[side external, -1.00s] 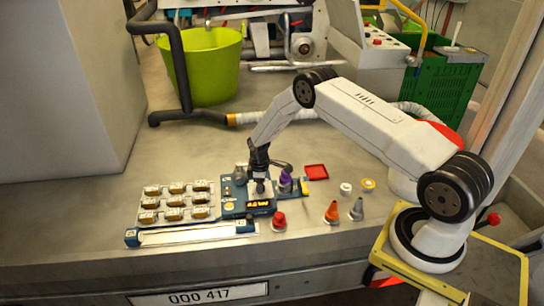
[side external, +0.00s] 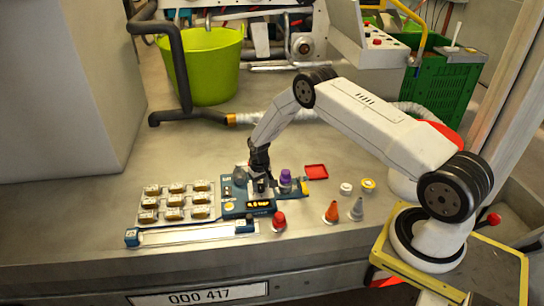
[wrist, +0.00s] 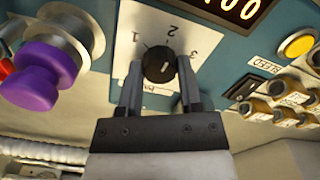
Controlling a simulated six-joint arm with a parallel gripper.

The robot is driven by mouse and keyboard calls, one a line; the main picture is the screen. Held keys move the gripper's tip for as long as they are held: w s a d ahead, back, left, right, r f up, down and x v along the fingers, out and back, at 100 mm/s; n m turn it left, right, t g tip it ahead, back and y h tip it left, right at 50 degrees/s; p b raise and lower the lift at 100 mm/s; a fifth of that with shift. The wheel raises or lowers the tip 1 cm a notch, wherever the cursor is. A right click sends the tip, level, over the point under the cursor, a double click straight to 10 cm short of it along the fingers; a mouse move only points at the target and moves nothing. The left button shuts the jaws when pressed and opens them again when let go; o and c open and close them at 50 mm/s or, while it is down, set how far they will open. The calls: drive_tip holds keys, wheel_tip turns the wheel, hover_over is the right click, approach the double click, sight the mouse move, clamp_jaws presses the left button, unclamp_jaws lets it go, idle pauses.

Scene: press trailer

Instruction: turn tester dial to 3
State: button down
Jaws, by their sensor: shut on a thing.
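The dial (wrist: 156,62) is a black knob with a small white mark, on a white plate (wrist: 150,18) printed 1, 2 and 3. I cannot tell for sure which number the mark points to. My gripper (wrist: 159,70) has one finger on each side of the knob and is shut on it. In the side external view my gripper (side external: 262,190) points down at the blue tester (side external: 232,208), and its fingers hide the dial. The tester's lit display (side external: 259,204) shows in front of the gripper; in the wrist view its digits (wrist: 240,8) are cut off.
A purple-topped fitting (side external: 285,181) stands close right of my gripper. A rack of several brass fittings (side external: 160,190) lies to the left. A yellow button (wrist: 298,44) is on the panel.

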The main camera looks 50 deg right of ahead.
sight(260, 186)
drive_tip(key=m, duration=0.5)
drive_tip(key=shift+m, duration=0.3)
drive_tip(key=m, duration=0.5)
drive_tip(key=shift+m, duration=0.3)
drive_tip(key=shift+c, duration=1.3)
unclamp_jaws()
drive_tip(key=shift+r, duration=0.15)
drive_tip(key=shift+r, duration=3.8)
